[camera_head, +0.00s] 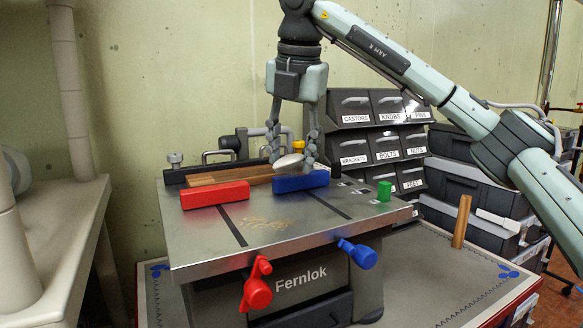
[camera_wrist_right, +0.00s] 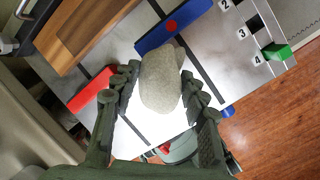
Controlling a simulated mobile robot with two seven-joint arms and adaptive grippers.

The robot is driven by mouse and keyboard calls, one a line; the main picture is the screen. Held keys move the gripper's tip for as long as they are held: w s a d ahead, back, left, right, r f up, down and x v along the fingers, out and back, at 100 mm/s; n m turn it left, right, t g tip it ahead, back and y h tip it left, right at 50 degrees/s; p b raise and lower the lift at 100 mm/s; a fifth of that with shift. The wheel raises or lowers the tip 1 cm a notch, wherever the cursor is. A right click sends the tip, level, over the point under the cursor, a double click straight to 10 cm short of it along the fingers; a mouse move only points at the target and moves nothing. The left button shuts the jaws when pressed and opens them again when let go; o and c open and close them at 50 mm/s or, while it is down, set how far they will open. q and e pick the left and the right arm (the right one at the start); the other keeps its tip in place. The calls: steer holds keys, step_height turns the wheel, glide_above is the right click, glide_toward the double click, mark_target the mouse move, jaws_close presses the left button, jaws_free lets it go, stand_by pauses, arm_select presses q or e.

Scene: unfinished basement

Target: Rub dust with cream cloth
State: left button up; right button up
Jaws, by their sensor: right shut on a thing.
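The cream cloth (camera_head: 289,160) is a rounded, pale bundle between the fingers of my right gripper (camera_head: 293,164). It also shows in the right wrist view (camera_wrist_right: 160,82), with a finger on each side. My right gripper is shut on it, above the rear part of the grey metal table top (camera_head: 205,255), near the blue block. The dust (camera_head: 268,222) is a tan, scribbled patch on the table top, in front of and below the gripper. I cannot make out the dust in the right wrist view. My left gripper is not in view.
A red block (camera_head: 215,195) and a blue block (camera_head: 301,182) lie on the table top. A wooden board (camera_head: 230,179) lies behind them, and a green block (camera_head: 384,191) stands at the right. Labelled drawers (camera_head: 355,150) stand behind.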

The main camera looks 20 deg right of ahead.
steer(key=shift+r, duration=0.5)
steer(key=shift+r, duration=0.15)
steer(key=shift+r, duration=1.35)
steer(key=shift+a, duration=0.15)
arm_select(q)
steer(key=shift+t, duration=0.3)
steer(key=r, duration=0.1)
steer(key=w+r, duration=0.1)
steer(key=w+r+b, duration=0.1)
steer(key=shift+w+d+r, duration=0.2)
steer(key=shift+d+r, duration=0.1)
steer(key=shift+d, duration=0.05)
arm_select(e)
steer(key=s+a+r+t+y, duration=0.1)
steer(key=s+a+r, duration=0.2)
steer(key=a, duration=0.4)
steer(key=shift+s, duration=0.25)
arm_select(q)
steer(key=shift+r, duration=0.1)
arm_select(e)
steer(key=shift+a, duration=0.1)
